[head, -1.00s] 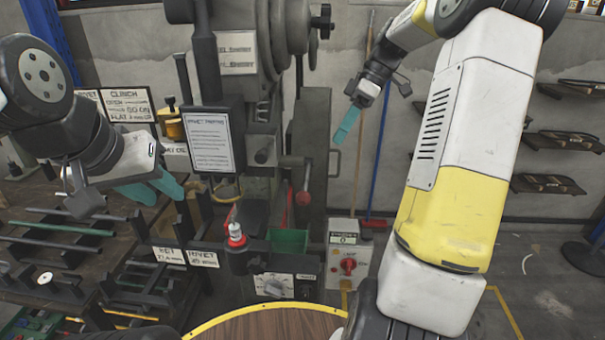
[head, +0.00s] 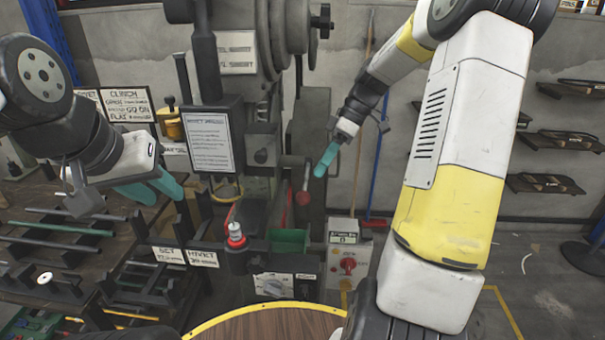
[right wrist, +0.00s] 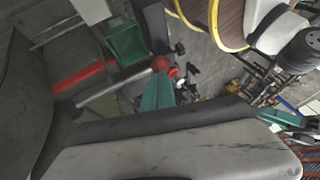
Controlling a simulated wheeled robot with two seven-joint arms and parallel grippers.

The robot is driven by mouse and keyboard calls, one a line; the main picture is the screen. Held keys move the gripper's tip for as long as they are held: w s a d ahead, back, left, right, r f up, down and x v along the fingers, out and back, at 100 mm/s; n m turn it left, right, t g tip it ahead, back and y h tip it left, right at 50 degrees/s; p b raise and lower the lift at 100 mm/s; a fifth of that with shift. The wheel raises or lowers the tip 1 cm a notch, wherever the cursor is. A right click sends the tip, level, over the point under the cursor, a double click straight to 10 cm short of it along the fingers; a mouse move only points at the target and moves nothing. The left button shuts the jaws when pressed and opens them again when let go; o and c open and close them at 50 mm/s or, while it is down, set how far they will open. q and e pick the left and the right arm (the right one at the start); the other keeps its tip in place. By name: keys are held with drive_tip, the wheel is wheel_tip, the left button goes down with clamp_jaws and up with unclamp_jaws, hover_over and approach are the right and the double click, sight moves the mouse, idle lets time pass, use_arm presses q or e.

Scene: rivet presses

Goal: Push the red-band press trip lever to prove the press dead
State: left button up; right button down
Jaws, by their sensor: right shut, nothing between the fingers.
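The press (head: 225,85) stands in the middle of the head view. Its trip lever (head: 303,196) hangs at its right side, a metal rod with a red ball knob. The lever also shows in the right wrist view (right wrist: 118,92), its red knob at the upper end beside my teal fingers. My right gripper (head: 322,168) is shut and empty, a little above and right of the knob in the head view; I cannot tell if it touches. It shows in the right wrist view (right wrist: 157,92). My left gripper (head: 165,187) hangs at left over the rack; its jaw opening is unclear.
A control box with a red knob (head: 347,265) stands right of the press. A green bin (head: 290,240) sits below the lever. A round wooden table (head: 265,325) is in front. A parts rack (head: 60,250) fills the left. A broom leans against the wall.

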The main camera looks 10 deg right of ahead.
sight(306, 180)
drive_tip(key=shift+x, duration=2.3)
